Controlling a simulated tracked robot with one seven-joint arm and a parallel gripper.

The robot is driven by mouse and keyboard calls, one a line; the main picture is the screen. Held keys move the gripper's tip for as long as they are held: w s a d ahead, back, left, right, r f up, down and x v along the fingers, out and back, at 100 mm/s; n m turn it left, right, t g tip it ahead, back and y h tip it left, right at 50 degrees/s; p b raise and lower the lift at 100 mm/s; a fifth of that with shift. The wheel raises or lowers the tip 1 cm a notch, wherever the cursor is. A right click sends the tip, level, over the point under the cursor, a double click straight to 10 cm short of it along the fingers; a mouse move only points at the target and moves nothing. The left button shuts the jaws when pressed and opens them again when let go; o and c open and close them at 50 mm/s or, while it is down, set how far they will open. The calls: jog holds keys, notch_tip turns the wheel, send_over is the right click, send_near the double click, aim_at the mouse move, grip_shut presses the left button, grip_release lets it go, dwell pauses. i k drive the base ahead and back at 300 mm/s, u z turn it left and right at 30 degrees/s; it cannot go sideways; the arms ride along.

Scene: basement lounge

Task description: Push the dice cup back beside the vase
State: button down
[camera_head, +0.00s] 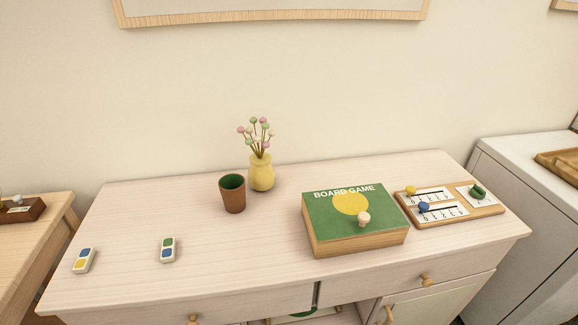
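A brown dice cup (233,197) with a dark green inside stands upright on the pale wooden cabinet top (200,215). A yellow vase (262,174) holding pink, white and green ball-shaped flowers stands just behind it and to its right. The cup is close to the vase; I cannot tell whether they touch. My gripper is not in view.
A green board game box (325,220) with a pale knob sits to the right. Beside it lies a wooden score board (490,211) with coloured pegs. Two domino-like tiles (84,261) (168,250) lie at the front left. The top left of the cup is clear.

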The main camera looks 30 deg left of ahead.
aim_at(232, 186)
jog(key=u, duration=0.2)
jog(key=i, duration=0.15)
jog(key=z, duration=1.35)
jog(key=k, duration=2.6)
jog(key=u, duration=0.8)
jog(key=i, duration=1)
jog(key=z, duration=0.05)
